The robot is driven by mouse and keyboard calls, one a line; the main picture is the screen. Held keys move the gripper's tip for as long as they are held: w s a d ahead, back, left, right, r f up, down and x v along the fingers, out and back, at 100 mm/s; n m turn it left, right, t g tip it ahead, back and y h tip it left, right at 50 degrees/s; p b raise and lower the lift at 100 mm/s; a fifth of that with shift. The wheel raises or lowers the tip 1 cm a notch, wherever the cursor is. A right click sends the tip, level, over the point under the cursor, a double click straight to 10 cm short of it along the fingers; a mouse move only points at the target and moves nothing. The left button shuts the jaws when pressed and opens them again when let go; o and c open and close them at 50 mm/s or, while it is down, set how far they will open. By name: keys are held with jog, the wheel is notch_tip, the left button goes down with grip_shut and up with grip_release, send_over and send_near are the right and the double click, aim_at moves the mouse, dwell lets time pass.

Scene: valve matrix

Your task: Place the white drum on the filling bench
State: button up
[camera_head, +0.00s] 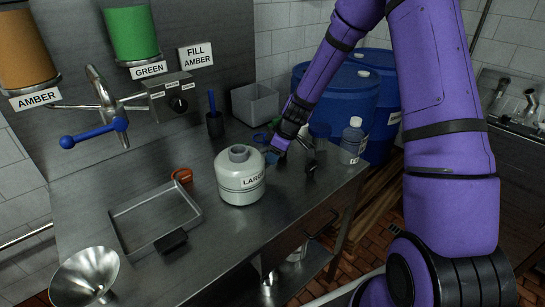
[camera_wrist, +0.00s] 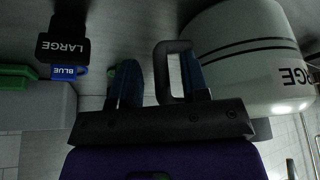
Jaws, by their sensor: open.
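The white drum (camera_head: 240,178) stands upright on the steel filling bench (camera_head: 95,205), right of an empty rectangular frame. It has a grey cap, dark stripes and a partly visible "LARGE" label. My gripper (camera_head: 287,146) is low over the bench, just right of the drum; its fingertips are hard to make out there. In the wrist view, my gripper (camera_wrist: 158,78) is open, and the white drum (camera_wrist: 250,55) fills the upper right beside the right finger. A dark loop (camera_wrist: 172,68) shows between the fingers; I cannot tell what it belongs to.
The metal frame (camera_head: 157,218), a black block (camera_head: 171,241), an orange ring (camera_head: 182,175) and a funnel (camera_head: 85,277) are left of the drum. A clear bottle (camera_head: 352,140) stands at the bench's right edge. Blue barrels (camera_head: 340,100) and a grey bin (camera_head: 255,103) are behind.

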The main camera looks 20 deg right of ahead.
jog(key=v, duration=1.1)
jog(key=s+a+r+m+h, duration=0.2)
jog(key=s+a+r+m, duration=0.15)
jog(key=s+r, duration=1.1)
jog(key=s+r+m+t, duration=0.1)
jog(key=s+r+m, duration=0.2)
jog(key=s, duration=0.5)
jog(key=s+d+r+m+t+h, duration=0.1)
jog(key=s+r+m, duration=0.3)
jog(key=s, duration=0.5)
jog(key=shift+s+r+h, duration=0.3)
jog(key=shift+r, duration=0.05)
